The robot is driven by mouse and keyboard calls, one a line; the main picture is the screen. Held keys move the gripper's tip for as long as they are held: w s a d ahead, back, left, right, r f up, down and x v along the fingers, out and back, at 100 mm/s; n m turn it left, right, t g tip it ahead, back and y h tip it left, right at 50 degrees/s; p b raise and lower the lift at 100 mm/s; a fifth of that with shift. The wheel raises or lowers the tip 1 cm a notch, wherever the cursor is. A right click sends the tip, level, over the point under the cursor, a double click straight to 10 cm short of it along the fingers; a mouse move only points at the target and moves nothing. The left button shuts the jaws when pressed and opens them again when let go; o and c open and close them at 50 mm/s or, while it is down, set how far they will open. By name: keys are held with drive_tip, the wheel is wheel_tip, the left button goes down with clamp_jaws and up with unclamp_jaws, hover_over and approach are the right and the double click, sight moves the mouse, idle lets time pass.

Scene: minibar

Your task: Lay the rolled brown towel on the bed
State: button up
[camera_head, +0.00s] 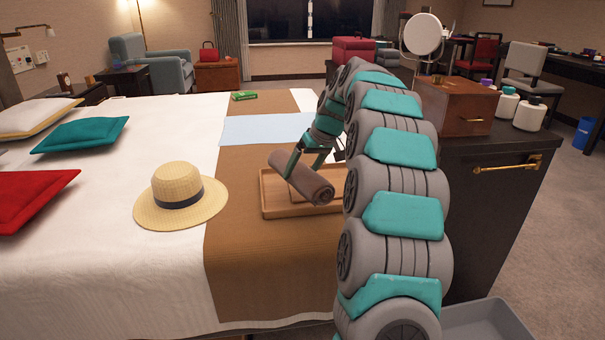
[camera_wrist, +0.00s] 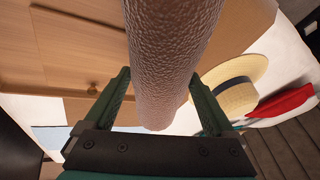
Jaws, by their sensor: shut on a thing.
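The rolled brown towel (camera_head: 302,178) is gripped by my gripper (camera_head: 305,163) over the bed, above a wooden tray in the head view. It is tilted, its near end lower and to the right. In the wrist view the towel (camera_wrist: 170,60) lies between the two green fingers of my gripper (camera_wrist: 160,100), with a finger on each side. The bed (camera_head: 110,245) has a white cover and a brown runner (camera_head: 245,265). I cannot tell whether the towel touches the tray's rim. My arm hides part of the tray.
The wooden tray (camera_head: 272,211) lies on the runner. A straw hat (camera_head: 180,197) is left of it, a light blue cloth (camera_head: 262,130) and green packet (camera_head: 244,96) behind. Cushions, one red (camera_head: 32,195), lie at left. A dark cabinet (camera_head: 500,210) stands right. The near left bed is clear.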

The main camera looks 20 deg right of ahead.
sight(303, 164)
drive_tip(key=shift+w+d+f, duration=0.1)
drive_tip(key=shift+w+d, duration=0.4)
drive_tip(key=shift+w, duration=0.4)
drive_tip(key=shift+w+d+f, duration=0.1)
drive_tip(key=shift+w+d, duration=0.4)
drive_tip(key=shift+w, duration=0.4)
drive_tip(key=shift+w+d+p, duration=0.1)
drive_tip(key=shift+w+p, duration=0.1)
drive_tip(key=shift+p, duration=0.1)
drive_tip(key=shift+f, duration=1.75)
drive_tip(key=shift+f, duration=0.55)
drive_tip(key=shift+f, duration=0.1)
drive_tip(key=o, duration=1.2)
drive_tip(key=shift+o, duration=0.2)
